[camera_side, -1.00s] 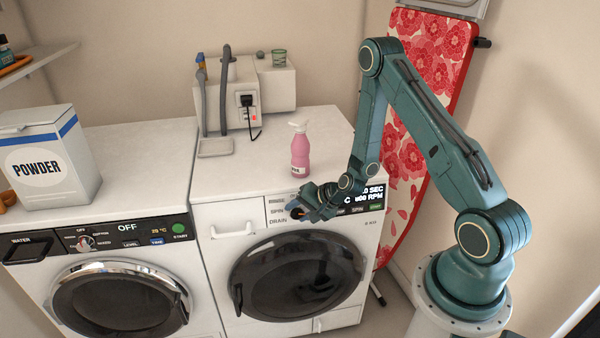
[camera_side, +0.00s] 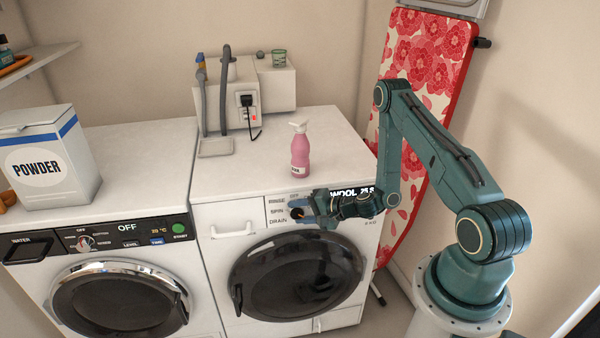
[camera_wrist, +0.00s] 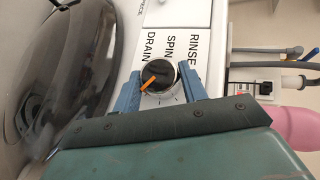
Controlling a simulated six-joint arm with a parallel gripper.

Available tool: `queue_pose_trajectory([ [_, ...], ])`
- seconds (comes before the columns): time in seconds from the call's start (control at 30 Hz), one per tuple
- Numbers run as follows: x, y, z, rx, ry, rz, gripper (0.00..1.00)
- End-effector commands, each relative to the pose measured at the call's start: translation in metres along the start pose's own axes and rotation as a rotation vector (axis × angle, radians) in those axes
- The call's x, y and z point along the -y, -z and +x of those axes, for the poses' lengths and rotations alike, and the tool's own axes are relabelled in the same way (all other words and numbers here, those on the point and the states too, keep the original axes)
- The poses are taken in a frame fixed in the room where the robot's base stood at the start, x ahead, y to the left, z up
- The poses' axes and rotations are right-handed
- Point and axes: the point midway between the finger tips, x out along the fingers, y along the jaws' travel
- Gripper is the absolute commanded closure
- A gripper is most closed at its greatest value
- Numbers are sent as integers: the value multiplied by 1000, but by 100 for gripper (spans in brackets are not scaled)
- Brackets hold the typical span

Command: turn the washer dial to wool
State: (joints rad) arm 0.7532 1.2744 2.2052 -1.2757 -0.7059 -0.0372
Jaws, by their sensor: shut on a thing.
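The right-hand machine (camera_side: 215,266) has a black dial with an orange pointer on its front panel. The dial (camera_wrist: 158,76) sits between my two blue fingers in the wrist view, beside the printed words RINSE, SPIN and DRAIN. Its pointer is aimed to the lower left of that picture. My gripper (camera_side: 312,209) is shut on the dial, coming from the right and covering much of it in the side view. The display (camera_side: 352,191) reads WOOL and 25 S; the rest is hidden behind my wrist.
The left machine (camera_side: 120,262) has its own small dial and shows OFF. A pink spray bottle (camera_side: 300,155) stands on the right machine near its front edge. A POWDER box (camera_side: 45,160) stands on the left machine. The round door (camera_side: 297,275) is just below my gripper.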

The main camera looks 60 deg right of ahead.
Motion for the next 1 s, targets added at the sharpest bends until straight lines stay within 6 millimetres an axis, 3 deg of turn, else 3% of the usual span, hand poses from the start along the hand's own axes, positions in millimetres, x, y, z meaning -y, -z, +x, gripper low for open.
queue_pose_trajectory([
  [0.43, -1, 0, 0, 2, 7, 6, 81],
  [0.47, -1, 0, 0, 2, 7, 6, 56],
  [0.57, -1, -1, 0, 2, 7, 6, 36],
  [1.0, -1, 0, -3, 1, 6, 7, 36],
])
